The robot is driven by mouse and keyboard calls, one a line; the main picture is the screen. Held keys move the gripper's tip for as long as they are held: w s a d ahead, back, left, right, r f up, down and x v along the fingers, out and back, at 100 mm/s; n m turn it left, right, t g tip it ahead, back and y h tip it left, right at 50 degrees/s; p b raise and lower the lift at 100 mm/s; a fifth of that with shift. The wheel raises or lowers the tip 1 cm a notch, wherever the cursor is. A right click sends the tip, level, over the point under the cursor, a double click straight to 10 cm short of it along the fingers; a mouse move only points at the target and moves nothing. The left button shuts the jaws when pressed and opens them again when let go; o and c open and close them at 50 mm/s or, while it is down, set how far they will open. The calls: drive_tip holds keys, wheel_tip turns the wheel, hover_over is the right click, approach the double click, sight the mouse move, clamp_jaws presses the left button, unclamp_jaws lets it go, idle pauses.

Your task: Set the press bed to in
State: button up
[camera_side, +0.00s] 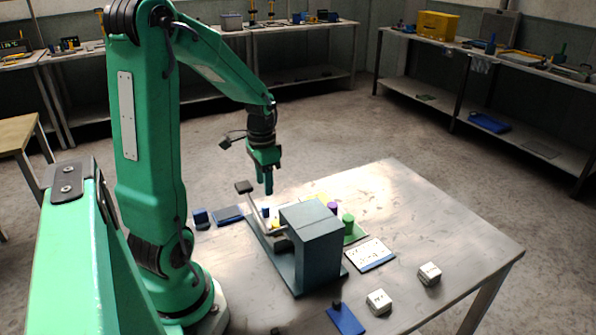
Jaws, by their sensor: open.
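The press is a blue-grey box (313,240) on a flat base plate (262,242) in the middle of the table. A pale lever arm (256,206) rises from its left side to a dark square knob (244,187). I cannot clearly make out the bed or its position. Small blue and yellow parts show beside the lever's foot. My gripper (267,190) points down, open and empty, above the press's left part. It is just right of the knob in the picture and appears apart from it.
The table's right side is mostly clear.

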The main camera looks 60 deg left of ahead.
sight(266, 207)
drive_tip(key=m, duration=0.6)
drive_tip(key=shift+d+m, duration=0.1)
drive_tip(key=shift+m, duration=0.3)
drive_tip(key=m, duration=0.3)
drive_tip(key=shift+m, duration=0.3)
drive_tip(key=m, duration=0.3)
drive_tip(key=shift+m, duration=0.4)
drive_tip(key=shift+f, duration=0.2)
drive_tip(key=shift+s+f, duration=0.1)
drive_tip(key=shift+f, duration=3.7)
clamp_jaws()
